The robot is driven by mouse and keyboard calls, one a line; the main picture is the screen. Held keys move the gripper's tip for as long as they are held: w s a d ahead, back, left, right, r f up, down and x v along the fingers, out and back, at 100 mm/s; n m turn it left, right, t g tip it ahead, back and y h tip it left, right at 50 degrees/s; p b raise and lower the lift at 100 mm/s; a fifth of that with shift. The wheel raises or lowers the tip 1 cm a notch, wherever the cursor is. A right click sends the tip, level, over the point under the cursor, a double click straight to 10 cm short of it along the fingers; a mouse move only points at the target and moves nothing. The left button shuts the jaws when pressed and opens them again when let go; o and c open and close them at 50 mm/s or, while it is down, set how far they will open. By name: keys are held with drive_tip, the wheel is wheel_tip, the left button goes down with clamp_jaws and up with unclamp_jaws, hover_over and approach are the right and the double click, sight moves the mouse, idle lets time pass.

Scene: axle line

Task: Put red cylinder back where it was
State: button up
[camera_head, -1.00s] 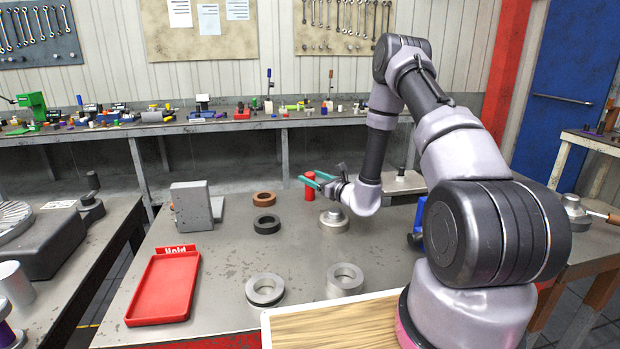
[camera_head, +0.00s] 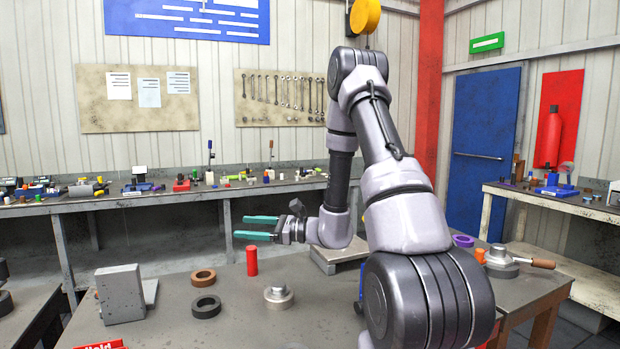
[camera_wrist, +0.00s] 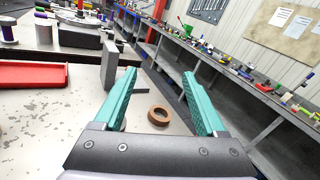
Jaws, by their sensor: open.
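The red cylinder (camera_head: 252,261) stands upright on the grey table, right of the brown ring (camera_head: 203,278) in the head view. My gripper (camera_head: 256,228) is open and empty, with its teal fingers pointing left, above the cylinder and apart from it. In the wrist view my gripper (camera_wrist: 157,82) shows its two fingers spread with nothing between them. The brown ring (camera_wrist: 158,116) lies below and between them in that view. The red cylinder is not seen in the wrist view.
A dark ring (camera_head: 206,306) and a silver flanged part (camera_head: 279,298) lie near the cylinder. A grey block (camera_head: 121,294) stands at the left. A red tray (camera_wrist: 32,74) shows in the wrist view. A cluttered bench (camera_head: 160,202) runs behind, beyond a gap.

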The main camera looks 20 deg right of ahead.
drive_tip(key=s+a+r+n+g+h, duration=0.35)
drive_tip(key=s+r+n+g, duration=0.65)
drive_tip(key=s, duration=0.5)
drive_tip(key=s+d+r+n+t+h, duration=0.7)
drive_tip(key=s+d+r+t+h, duration=0.1)
drive_tip(key=d, duration=0.4)
drive_tip(key=shift+s+d+r+h, duration=0.15)
drive_tip(key=shift+s+r+h, duration=0.7)
drive_tip(key=shift+s+h, duration=0.2)
